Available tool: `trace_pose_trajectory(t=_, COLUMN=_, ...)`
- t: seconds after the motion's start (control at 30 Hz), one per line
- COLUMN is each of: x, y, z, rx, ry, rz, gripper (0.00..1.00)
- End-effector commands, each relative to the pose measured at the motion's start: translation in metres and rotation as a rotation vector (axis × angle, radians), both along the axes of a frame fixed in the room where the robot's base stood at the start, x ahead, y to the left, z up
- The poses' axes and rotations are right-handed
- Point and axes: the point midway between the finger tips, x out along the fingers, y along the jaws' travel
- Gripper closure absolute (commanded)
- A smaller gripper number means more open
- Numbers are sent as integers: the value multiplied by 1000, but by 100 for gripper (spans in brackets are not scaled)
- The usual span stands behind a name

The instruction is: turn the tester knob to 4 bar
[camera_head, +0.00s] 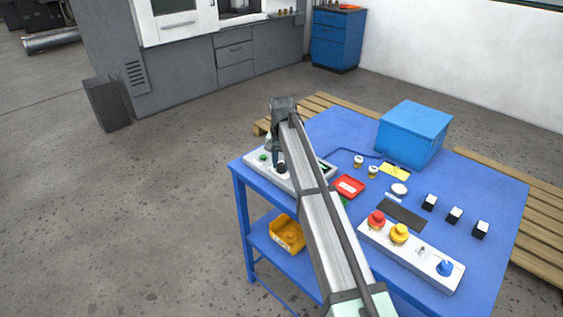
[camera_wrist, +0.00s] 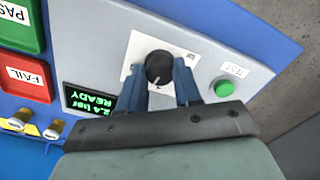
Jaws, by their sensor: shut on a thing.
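The tester (camera_head: 322,173) is a light grey box at the table's left end. Its round black knob (camera_wrist: 159,67) sits on a white plate in the wrist view, with a pale pointer mark on its face. My gripper (camera_wrist: 160,77) is shut on the knob, with one blue finger on each side. In the head view my gripper (camera_head: 279,158) is down over the tester and partly hides the knob. The tester's display (camera_wrist: 90,101) appears upside down and seems to read 2.4 bar, READY. A green TEST button (camera_wrist: 223,88) is right of the knob.
A green PASS bin (camera_wrist: 20,25) and a red FAIL bin (camera_wrist: 25,77) stand beside the tester. Two small valves (camera_wrist: 53,131) lie near them. A blue box (camera_head: 413,133) and a button panel (camera_head: 420,262) are farther right on the blue table (camera_head: 480,190).

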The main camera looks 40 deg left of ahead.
Motion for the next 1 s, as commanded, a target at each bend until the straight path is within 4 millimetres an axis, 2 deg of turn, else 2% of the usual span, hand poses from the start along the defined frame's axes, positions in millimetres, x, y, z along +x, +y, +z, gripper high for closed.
trace_pose_trajectory(t=0.4, x=0, y=0, z=-1, rx=-1, ry=1, rz=-166, gripper=97)
trace_pose_trajectory(t=0.93, x=0, y=0, z=-1, rx=-1, ry=1, rz=-184, gripper=97)
trace_pose_trajectory(t=0.97, x=0, y=0, z=-1, rx=-1, ry=1, rz=-184, gripper=64)
trace_pose_trajectory(t=1.0, x=0, y=0, z=-1, rx=-1, ry=1, rz=-184, gripper=60)
